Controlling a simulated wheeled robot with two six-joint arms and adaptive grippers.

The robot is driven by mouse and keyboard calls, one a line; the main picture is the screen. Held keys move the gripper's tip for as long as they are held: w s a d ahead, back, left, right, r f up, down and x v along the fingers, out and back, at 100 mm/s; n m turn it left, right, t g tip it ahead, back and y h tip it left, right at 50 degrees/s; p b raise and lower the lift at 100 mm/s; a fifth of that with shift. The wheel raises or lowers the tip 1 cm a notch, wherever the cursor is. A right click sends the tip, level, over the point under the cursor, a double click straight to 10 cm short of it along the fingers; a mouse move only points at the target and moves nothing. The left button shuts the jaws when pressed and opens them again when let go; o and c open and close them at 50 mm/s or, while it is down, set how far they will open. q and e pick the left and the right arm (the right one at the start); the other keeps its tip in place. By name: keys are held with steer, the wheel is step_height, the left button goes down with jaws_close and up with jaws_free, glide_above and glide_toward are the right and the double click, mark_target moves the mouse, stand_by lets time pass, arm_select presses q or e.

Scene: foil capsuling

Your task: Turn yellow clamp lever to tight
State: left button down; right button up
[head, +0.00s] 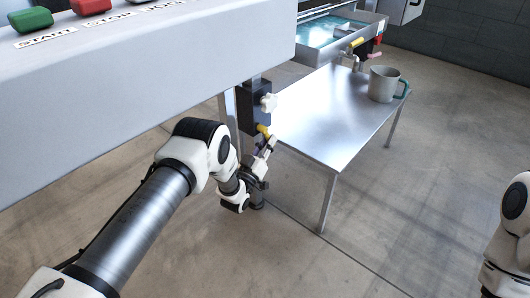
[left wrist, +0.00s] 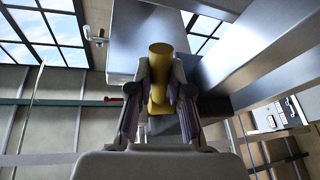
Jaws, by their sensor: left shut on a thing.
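The yellow clamp lever (head: 263,130) shows in the head view just below a white knob on the dark clamp block (head: 254,110) at the machine's post. My left gripper (head: 268,146) is at the lever from below, and its fingers hide part of it. In the left wrist view the lever's yellow end (left wrist: 160,52) stands upright between the two fingers of my left gripper (left wrist: 160,98), which are shut on it. My right gripper is out of view; only a part of my right arm shows at the right edge of the head view.
A metal table (head: 320,115) stands right of the post, with a grey mug (head: 382,84) on it. A tray with blue liquid (head: 325,32) is above the table's far end. The machine's panel with buttons (head: 90,6) overhangs my left arm. The floor in front is clear.

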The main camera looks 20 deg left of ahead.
arm_select(q)
steer(key=c, duration=1.1)
jaws_free()
steer(key=v, duration=1.2)
steer(key=shift+w+f, duration=0.1)
steer(key=shift+f, duration=0.05)
